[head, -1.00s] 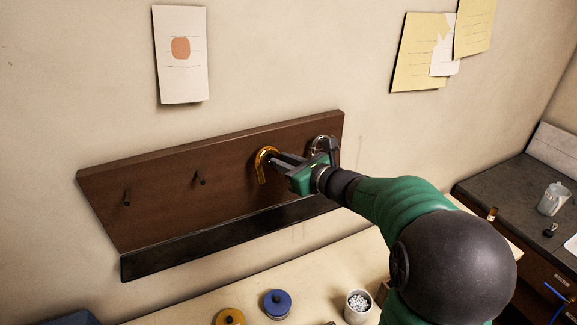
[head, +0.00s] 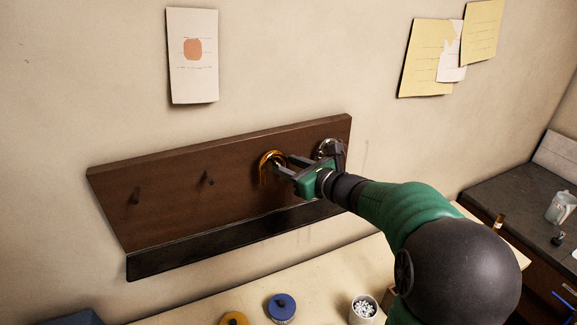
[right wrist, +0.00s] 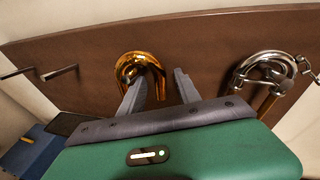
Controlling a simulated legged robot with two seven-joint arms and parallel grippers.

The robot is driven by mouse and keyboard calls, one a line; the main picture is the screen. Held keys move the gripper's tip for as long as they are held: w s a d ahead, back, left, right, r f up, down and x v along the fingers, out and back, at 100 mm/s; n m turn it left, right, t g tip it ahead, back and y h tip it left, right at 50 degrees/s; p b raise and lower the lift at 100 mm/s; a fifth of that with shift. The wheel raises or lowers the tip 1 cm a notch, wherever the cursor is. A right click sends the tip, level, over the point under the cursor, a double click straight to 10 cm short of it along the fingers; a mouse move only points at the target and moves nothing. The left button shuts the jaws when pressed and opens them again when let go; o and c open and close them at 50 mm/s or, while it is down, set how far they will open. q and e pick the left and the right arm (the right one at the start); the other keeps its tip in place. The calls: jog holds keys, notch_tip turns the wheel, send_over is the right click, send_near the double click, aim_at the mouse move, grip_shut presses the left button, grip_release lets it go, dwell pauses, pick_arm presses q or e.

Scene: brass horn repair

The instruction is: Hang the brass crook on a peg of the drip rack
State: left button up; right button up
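The brass crook (head: 266,160), a shiny gold U-bend, is against the dark wooden drip rack (head: 165,180) with its curve upward. It also shows in the right wrist view (right wrist: 128,66). It appears to hang there, but the peg under its bend is not clear. My right gripper (head: 285,165) is at the crook's right side; its fingers are spread apart in the right wrist view (right wrist: 162,92). My left gripper is out of view.
Two bare pegs (head: 209,179) stick out on the rack's left half. A silver crook (right wrist: 262,68) hangs close right of my gripper. A dark drip trough (head: 200,247) runs below. A blue tin (head: 281,307) and a white cup (head: 363,308) stand on the bench.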

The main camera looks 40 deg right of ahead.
jog(key=shift+o, duration=0.3)
jog(key=d+b+v, duration=0.1)
jog(key=b+v, duration=0.2)
jog(key=v, duration=1.4)
jog(key=a+f+n+g+b, duration=0.1)
jog(key=a+f+n+g, duration=0.3)
jog(key=a+f+n, duration=0.4)
jog(key=s+a+f+n+g+b, duration=0.1)
jog(key=a+f+n+g, duration=0.3)
jog(key=a+f+n, duration=0.5)
jog(key=a+f+n+g+b, duration=0.1)
jog(key=a+f+n+g, duration=0.4)
jog(key=f+n, duration=1.3)
jog(key=a+f, duration=0.1)
jog(key=a, duration=0.2)
jog(key=shift+a+n+y+b, duration=0.25)
jog(key=shift+n+y+b, duration=0.05)
jog(key=shift+n+b, duration=0.1)
